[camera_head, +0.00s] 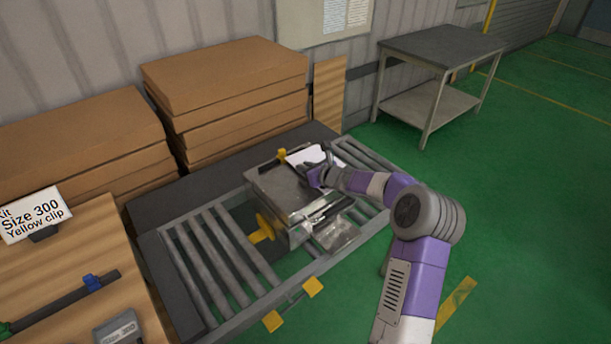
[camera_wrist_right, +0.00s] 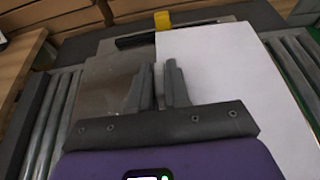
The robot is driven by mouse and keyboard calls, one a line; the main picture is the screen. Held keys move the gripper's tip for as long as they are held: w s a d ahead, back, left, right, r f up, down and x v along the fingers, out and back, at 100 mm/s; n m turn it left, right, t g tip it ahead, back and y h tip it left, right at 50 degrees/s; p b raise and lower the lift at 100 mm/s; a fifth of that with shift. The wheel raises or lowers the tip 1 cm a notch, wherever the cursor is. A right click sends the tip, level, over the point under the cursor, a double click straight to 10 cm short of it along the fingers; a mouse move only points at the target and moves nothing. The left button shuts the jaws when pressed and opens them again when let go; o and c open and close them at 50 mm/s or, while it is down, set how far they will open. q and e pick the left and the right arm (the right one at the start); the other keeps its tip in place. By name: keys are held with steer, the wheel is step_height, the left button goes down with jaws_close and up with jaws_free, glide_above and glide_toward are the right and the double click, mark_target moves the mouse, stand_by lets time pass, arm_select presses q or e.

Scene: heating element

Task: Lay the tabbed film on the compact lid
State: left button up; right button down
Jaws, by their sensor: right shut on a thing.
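A white sheet, which looks like the film (camera_head: 307,156), is at the far right part of a grey metal box on the roller conveyor. The sheet also shows in the right wrist view (camera_wrist_right: 222,65), stretching back under my gripper. The box's flat grey top, seemingly the compact lid (camera_head: 277,186), lies left of the sheet. My right gripper (camera_head: 312,174) is over this top, with its fingers (camera_wrist_right: 160,85) close together at the sheet's left edge. It is shut on the sheet, though the grip itself is hard to see. I cannot tell how much of the sheet touches the lid. My left gripper is out of view.
A yellow clip (camera_head: 282,153) is at the box's far edge, and another yellow piece (camera_head: 262,228) is at its left. Clear plastic (camera_head: 337,233) lies in front. Cardboard stacks (camera_head: 225,95) stand behind. A sign (camera_head: 34,214) reads "Size 300 Yellow clip". Bare rollers (camera_head: 207,256) lie left.

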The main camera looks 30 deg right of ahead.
steer(key=shift+f, duration=0.55)
steer(key=shift+r, duration=0.1)
steer(key=c, duration=1.1)
jaws_free()
